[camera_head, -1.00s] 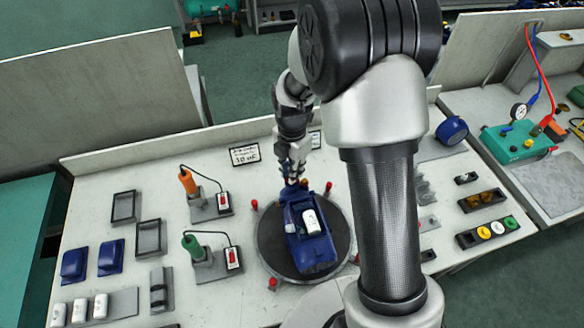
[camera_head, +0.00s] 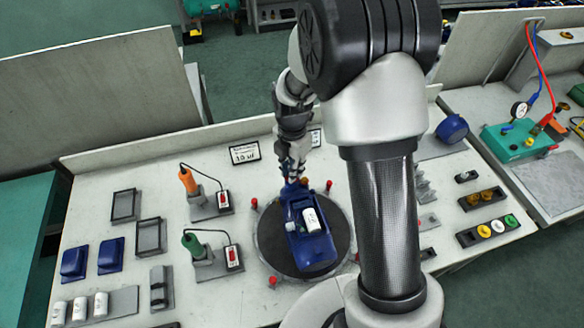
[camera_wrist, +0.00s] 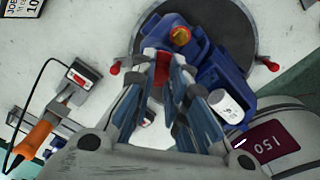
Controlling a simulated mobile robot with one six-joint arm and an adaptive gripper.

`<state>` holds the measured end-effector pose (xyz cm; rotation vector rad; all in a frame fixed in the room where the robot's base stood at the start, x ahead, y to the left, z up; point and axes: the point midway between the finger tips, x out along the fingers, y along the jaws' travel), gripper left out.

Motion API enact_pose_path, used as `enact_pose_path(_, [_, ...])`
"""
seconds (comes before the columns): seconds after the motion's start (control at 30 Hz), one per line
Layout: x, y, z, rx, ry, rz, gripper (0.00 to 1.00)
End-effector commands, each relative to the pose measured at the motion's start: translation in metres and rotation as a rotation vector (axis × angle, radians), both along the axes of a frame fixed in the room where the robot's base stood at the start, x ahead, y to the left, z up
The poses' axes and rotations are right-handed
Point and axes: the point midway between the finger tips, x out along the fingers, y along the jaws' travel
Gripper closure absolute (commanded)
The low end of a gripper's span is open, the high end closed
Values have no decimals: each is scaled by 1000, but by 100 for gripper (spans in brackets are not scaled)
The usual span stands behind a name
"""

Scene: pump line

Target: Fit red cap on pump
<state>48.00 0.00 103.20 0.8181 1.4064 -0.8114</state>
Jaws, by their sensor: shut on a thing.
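The blue pump (camera_head: 318,252) lies on a dark round turntable (camera_head: 270,245), with a white cylinder (camera_head: 311,219) set in it. It also shows in the wrist view (camera_wrist: 218,62), with an orange-yellow fitting (camera_wrist: 180,37) at one end. My gripper (camera_head: 291,180) is over the far end of the pump. In the wrist view its fingers (camera_wrist: 168,85) are closed around a small red piece (camera_wrist: 157,90), apparently the red cap, mostly hidden by the fingers. I cannot tell whether the cap touches the pump.
Red pegs (camera_head: 272,283) ring the turntable. A cap holder (camera_head: 487,232) at right carries yellow, white and green caps. Orange (camera_head: 188,181) and green (camera_head: 191,246) tools stand at left. Grey trays (camera_head: 149,238) and blue covers (camera_head: 110,256) lie further left.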

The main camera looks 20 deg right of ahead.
Motion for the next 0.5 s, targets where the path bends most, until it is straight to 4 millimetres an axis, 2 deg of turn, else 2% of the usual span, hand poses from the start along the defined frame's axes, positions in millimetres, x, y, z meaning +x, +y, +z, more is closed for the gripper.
enact_pose_path(0.5, [0,0,-6,0,0,0,97])
